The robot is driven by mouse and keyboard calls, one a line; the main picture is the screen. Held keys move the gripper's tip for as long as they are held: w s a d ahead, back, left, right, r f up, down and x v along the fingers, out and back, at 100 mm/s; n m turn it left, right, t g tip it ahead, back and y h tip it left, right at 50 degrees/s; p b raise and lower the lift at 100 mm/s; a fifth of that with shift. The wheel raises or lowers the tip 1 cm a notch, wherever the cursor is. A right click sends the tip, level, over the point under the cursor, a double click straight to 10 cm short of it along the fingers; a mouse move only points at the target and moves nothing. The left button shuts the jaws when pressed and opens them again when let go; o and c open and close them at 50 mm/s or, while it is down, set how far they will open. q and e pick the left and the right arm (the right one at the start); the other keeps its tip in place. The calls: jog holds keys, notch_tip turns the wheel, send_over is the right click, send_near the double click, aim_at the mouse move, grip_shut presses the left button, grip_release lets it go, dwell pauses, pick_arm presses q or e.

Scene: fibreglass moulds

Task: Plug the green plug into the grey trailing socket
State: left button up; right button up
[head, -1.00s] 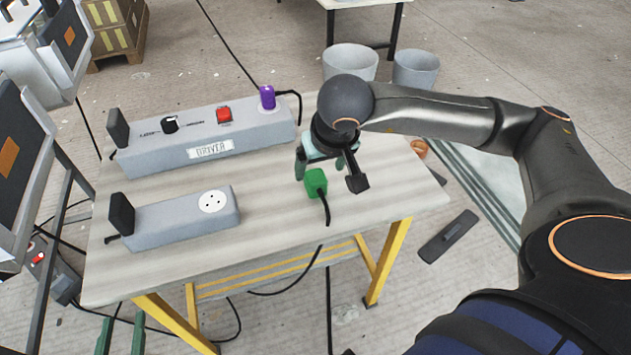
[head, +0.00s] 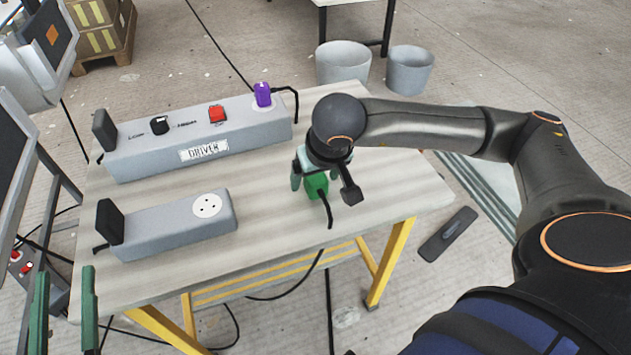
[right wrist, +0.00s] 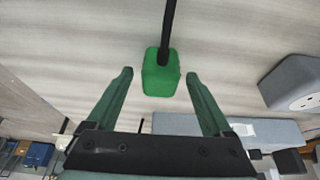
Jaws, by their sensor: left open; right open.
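The green plug (head: 316,186) rests on the table right of the grey trailing socket, its black cable running towards the front edge. The grey trailing socket (head: 165,232) lies at the front left with a round white outlet face on top; its end shows in the right wrist view (right wrist: 292,84). My right gripper (head: 318,178) is open at the plug. In the right wrist view the plug (right wrist: 161,74) lies between the right fingertips (right wrist: 159,75), with a gap on each side. My left gripper (head: 65,271) is open and empty at the lower left, away from the plug.
A longer grey box labelled DRIVER (head: 230,135) stands behind the socket, with a red switch (head: 216,113), black knob and purple plug (head: 262,95). Bare tabletop (head: 265,190) lies between socket and green plug. Two grey bins (head: 343,63) stand on the floor behind.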

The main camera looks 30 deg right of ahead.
jog(key=shift+c, duration=0.2)
jog(key=c, duration=1.3)
grip_shut()
jog(key=shift+r, duration=0.1)
